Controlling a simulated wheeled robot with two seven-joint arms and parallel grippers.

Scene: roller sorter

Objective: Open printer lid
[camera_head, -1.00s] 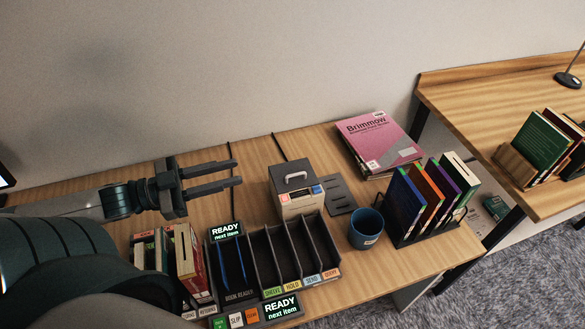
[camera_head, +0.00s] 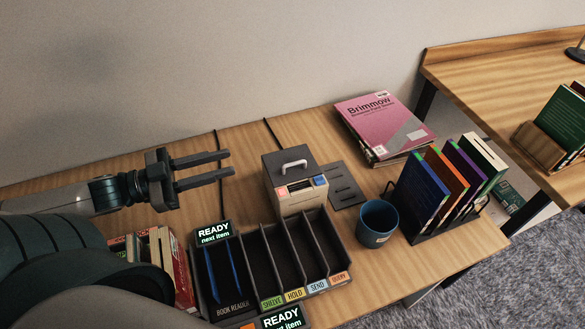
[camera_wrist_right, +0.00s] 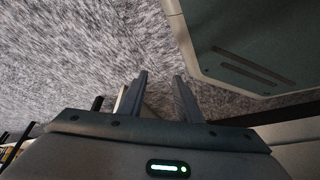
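The printer (camera_head: 299,199) is a small beige box with a dark grey lid (camera_head: 286,166). A white handle (camera_head: 293,165) stands on the lid, and the lid looks shut. The printer is behind the sorter's slots in the head view. My left gripper (camera_head: 226,165) is open and empty, its two fingers pointing right, above the table to the left of the printer and apart from it. My right gripper (camera_wrist_right: 160,82) shows in the right wrist view with its fingers apart and nothing between them, over the grey carpet. It is not seen in the head view.
The slotted sorter (camera_head: 268,262) with labelled bins stands in front of the printer. A blue mug (camera_head: 376,224), a rack of upright books (camera_head: 447,196) and a stack with a pink book (camera_head: 382,127) are to the right. The dark slotted plate (camera_head: 342,187) lies beside the printer.

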